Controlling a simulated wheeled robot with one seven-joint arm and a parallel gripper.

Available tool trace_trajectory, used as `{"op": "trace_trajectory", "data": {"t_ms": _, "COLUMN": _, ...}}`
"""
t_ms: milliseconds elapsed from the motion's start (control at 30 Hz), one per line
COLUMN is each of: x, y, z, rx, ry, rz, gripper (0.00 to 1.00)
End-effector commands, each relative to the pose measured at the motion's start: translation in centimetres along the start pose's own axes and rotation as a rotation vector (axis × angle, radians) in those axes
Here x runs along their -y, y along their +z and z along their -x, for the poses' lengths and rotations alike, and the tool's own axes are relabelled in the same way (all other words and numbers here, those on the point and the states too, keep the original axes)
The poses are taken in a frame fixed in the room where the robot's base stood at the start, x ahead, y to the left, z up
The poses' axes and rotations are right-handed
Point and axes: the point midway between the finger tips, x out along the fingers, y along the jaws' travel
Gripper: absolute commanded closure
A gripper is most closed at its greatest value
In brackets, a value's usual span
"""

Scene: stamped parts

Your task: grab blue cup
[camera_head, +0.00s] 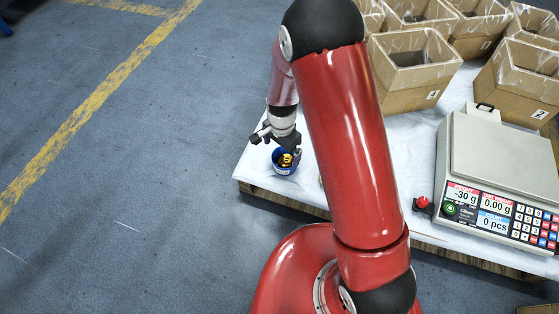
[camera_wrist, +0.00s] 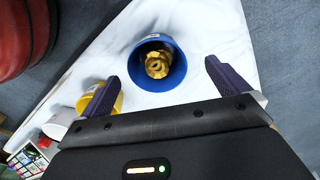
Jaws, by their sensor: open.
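The blue cup (camera_head: 284,168) stands near the left corner of the table, with brass-coloured parts (camera_wrist: 157,62) inside it. In the wrist view the blue cup (camera_wrist: 160,84) is upright, seen from above, just beyond and between my two fingers. My gripper (camera_wrist: 160,85) is open and empty, its dark fingers spread wider than the cup and apart from it. In the head view my gripper (camera_head: 277,140) is over the cup and partly covers it.
The white table (camera_head: 262,178) ends close to the blue cup. A scale (camera_head: 500,180), a red button (camera_head: 423,203) and several cardboard boxes (camera_head: 415,72) are to the right.

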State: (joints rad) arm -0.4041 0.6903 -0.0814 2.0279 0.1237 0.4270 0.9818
Motion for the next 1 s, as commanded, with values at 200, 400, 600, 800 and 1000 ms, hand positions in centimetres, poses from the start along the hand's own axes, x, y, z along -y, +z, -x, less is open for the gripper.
{"op": "trace_trajectory", "data": {"t_ms": 200, "x": -0.1, "y": -0.1, "z": -2.4, "rx": 0.002, "ry": 0.002, "rz": 0.0, "gripper": 0.0}}
{"op": "trace_trajectory", "data": {"t_ms": 400, "x": -0.5, "y": -0.7, "z": -4.4, "rx": 0.002, "ry": 0.002, "rz": -0.002, "gripper": 0.0}}
{"op": "trace_trajectory", "data": {"t_ms": 600, "x": -0.7, "y": -1.0, "z": -7.3, "rx": 0.003, "ry": 0.003, "rz": 0.001, "gripper": 0.0}}
{"op": "trace_trajectory", "data": {"t_ms": 800, "x": -0.6, "y": -1.1, "z": -7.5, "rx": 0.001, "ry": 0.0, "rz": 0.001, "gripper": 0.0}}
{"op": "trace_trajectory", "data": {"t_ms": 1000, "x": -0.6, "y": -1.1, "z": -7.5, "rx": 0.001, "ry": 0.0, "rz": 0.001, "gripper": 0.18}}
